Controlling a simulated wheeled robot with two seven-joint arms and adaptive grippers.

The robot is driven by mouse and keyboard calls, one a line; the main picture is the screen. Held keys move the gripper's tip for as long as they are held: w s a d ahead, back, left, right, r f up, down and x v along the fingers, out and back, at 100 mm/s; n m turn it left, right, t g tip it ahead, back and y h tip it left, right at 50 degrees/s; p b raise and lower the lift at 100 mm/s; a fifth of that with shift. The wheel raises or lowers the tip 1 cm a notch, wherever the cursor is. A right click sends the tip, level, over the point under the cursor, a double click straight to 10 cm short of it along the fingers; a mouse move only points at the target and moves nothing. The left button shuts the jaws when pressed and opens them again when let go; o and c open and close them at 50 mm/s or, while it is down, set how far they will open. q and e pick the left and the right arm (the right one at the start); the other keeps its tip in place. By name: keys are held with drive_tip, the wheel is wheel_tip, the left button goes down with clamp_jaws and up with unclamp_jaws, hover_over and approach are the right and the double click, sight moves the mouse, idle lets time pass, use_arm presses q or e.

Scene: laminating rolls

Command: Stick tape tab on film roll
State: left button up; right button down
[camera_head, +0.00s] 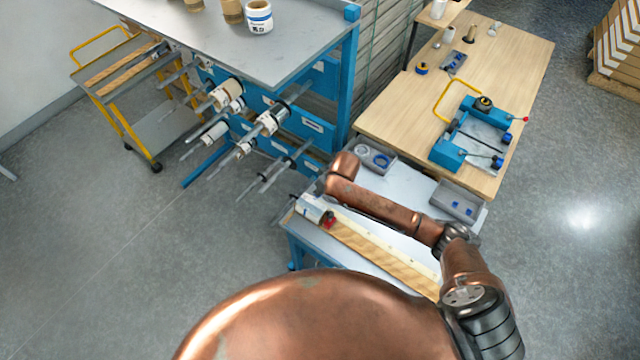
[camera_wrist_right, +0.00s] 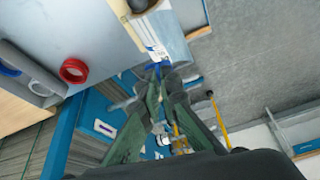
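The film roll (camera_head: 311,208), white with a printed label, lies at the left end of the small work table (camera_head: 402,236). It also shows in the right wrist view (camera_wrist_right: 172,38), just beyond my right fingertips. My right gripper (camera_wrist_right: 163,82) points at the roll's end, its two green fingers closed together at the tips. A small blue tape tab (camera_wrist_right: 158,66) shows at the fingertips, against or very near the roll; contact is hard to tell. In the head view my right wrist mostly hides the gripper. My left gripper is not in view.
Grey trays with blue pieces (camera_head: 459,200) and rings (camera_head: 375,158) stand on the table behind a wooden strip (camera_head: 385,259). A blue rack (camera_head: 345,85) with rolls on rods stands at left, close to my right arm.

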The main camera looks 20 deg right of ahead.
drive_tip(key=f+n+p, duration=0.1)
drive_tip(key=f+p, duration=0.1)
drive_tip(key=p, duration=0.2)
drive_tip(key=shift+s+n+y, duration=0.15)
drive_tip(key=shift+n+y, duration=0.15)
drive_tip(key=shift+n, duration=0.1)
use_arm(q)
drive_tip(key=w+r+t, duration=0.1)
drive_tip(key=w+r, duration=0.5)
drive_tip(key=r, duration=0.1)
use_arm(e)
drive_tip(key=shift+f+p, duration=0.35)
drive_tip(key=shift+f, duration=0.4)
drive_tip(key=shift+f+b, duration=0.2)
drive_tip(key=shift+b, duration=0.25)
drive_tip(key=shift+f+b, duration=0.35)
drive_tip(key=shift+b, duration=0.05)
drive_tip(key=shift+f+b, duration=0.75)
drive_tip(key=shift+b, duration=0.05)
drive_tip(key=shift+d+f+b, duration=0.1)
drive_tip(key=shift+f+b, duration=1)
drive_tip(key=shift+b, duration=0.1)
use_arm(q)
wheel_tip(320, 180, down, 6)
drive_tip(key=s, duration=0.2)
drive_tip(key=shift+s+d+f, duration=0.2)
use_arm(e)
drive_tip(key=shift+f, duration=0.75)
